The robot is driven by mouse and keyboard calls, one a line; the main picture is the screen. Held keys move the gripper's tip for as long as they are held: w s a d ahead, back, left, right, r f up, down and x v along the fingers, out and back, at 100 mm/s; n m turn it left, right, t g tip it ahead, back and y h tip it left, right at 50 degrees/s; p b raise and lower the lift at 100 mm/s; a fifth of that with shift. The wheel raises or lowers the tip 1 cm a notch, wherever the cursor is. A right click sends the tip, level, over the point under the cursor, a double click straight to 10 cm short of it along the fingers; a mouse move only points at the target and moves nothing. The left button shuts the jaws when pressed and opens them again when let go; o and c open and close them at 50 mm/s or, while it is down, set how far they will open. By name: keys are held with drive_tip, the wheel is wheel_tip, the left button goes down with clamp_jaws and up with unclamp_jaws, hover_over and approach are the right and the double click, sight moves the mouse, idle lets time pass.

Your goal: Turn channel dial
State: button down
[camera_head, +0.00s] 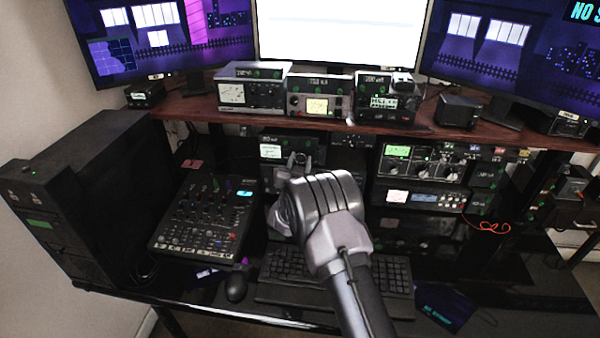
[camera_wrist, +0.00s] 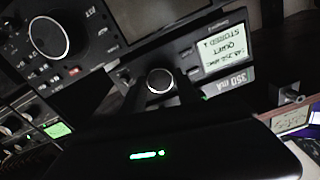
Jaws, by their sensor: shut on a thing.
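The dial, a small round knob with a silver face (camera_wrist: 160,81), sits on a dark radio panel in the wrist view. A lit display (camera_wrist: 222,50) with upside-down text, including "QUIET" and "STORED", is just to its right. My gripper (camera_wrist: 161,88) is shut on the dial, with one dark finger on each side of it. In the head view my gripper (camera_head: 293,163) reaches in to the radio stack under the shelf. The dial is hard to make out there among the fingers and the wrist.
A larger knob (camera_wrist: 42,36) is at the upper left of the wrist view. In the head view, a mixer (camera_head: 207,218) lies left of my arm and a keyboard (camera_head: 385,285) below it. More radios (camera_head: 440,163) stand to the right, under a shelf (camera_head: 450,130).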

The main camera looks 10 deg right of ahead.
drive_tip(key=shift+f+m+b, duration=0.15)
drive_tip(key=shift+m+b, duration=0.85)
drive_tip(key=shift+b, duration=0.6)
drive_tip(key=c, duration=0.9)
unclamp_jaws()
drive_tip(key=p+v, duration=0.2)
drive_tip(key=v, duration=1.5)
drive_tip(key=shift+s+r, duration=0.2)
